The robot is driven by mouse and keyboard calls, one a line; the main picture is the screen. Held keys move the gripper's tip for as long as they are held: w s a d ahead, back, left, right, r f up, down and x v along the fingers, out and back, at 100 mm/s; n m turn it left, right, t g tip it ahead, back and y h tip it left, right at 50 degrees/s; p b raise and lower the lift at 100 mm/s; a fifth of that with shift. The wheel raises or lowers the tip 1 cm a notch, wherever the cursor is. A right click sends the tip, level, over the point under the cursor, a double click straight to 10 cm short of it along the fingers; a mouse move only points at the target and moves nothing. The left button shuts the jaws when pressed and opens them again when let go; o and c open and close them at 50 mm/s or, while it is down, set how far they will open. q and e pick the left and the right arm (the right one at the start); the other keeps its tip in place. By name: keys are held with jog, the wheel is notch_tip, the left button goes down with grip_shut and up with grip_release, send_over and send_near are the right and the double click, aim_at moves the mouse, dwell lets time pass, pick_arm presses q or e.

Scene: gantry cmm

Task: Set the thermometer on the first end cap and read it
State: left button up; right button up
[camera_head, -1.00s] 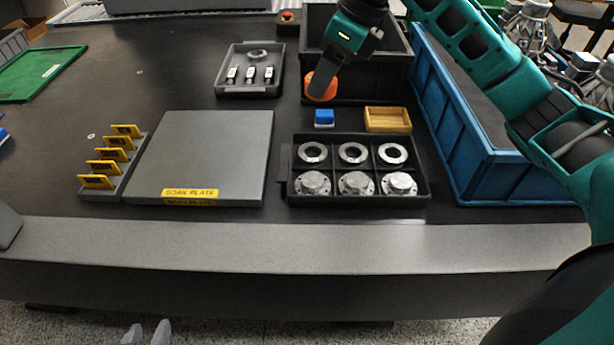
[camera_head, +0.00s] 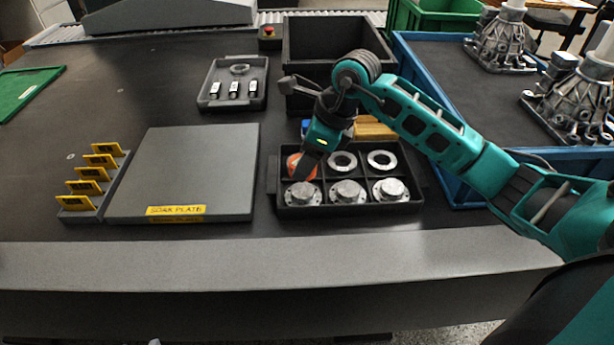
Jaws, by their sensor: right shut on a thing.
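My right gripper (camera_head: 303,168) is shut on an orange round thing (camera_head: 296,168), which I take to be the thermometer. Fingers and wrist cover much of it. It is over the back-left compartment of the black divided tray (camera_head: 345,211); whether it touches anything there cannot be told. Three silver flanged caps stand in the tray's front row: left (camera_head: 302,194), middle (camera_head: 346,192) and right (camera_head: 391,189). Behind them are a middle ring (camera_head: 343,163) and a right ring (camera_head: 382,161); the back-left spot is hidden. My left gripper is not in view.
A grey soak plate (camera_head: 185,170) and a rack of yellow tags (camera_head: 90,174) lie left. A grey tray (camera_head: 215,101) holds a ring and several small pieces. A black bin (camera_head: 335,40), wooden box (camera_head: 372,128) and blue-walled bin (camera_head: 465,190) stand near my right arm.

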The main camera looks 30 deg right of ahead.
notch_tip(320, 180, down, 4)
jog(key=shift+b, duration=0.35)
jog(key=shift+f, duration=0.3)
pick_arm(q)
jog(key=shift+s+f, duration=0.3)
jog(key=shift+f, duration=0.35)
pick_arm(e)
jog(key=shift+f, duration=0.15)
jog(key=o, duration=1.1)
jog(key=shift+c, duration=0.2)
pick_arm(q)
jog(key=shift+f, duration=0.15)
